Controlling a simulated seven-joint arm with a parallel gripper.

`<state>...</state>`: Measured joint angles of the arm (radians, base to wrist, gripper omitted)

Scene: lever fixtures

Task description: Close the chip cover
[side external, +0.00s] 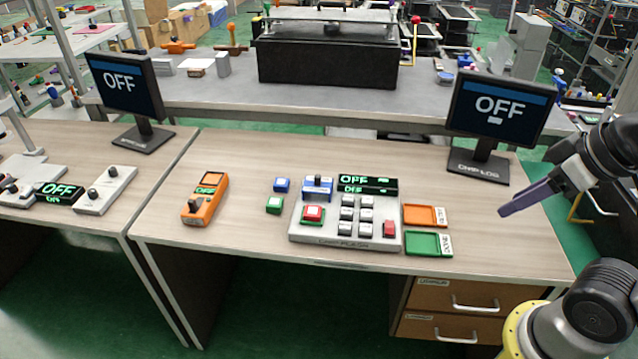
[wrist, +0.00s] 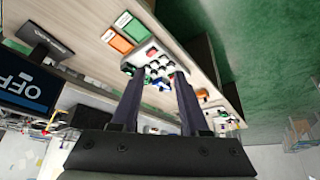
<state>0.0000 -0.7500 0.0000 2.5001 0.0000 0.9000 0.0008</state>
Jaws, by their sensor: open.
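The chip flasher (side external: 345,243), a light grey box, sits on the wooden desk. At its back left a blue part with a dark knob (side external: 317,188) stands up behind a red-topped chip on a green base (side external: 313,214); it looks like the chip cover, raised open. The flasher also shows in the wrist view (wrist: 153,63), beyond my fingertips, with its cover hard to make out. My gripper (side external: 504,211) is at the right, above the desk and well apart from the flasher. Its two purple fingers are spread and empty in the wrist view (wrist: 159,80).
Orange (side external: 425,216) and green (side external: 428,243) trays lie right of the flasher. A monitor (side external: 498,108) reading OFF stands at the back right. The desk front is clear.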

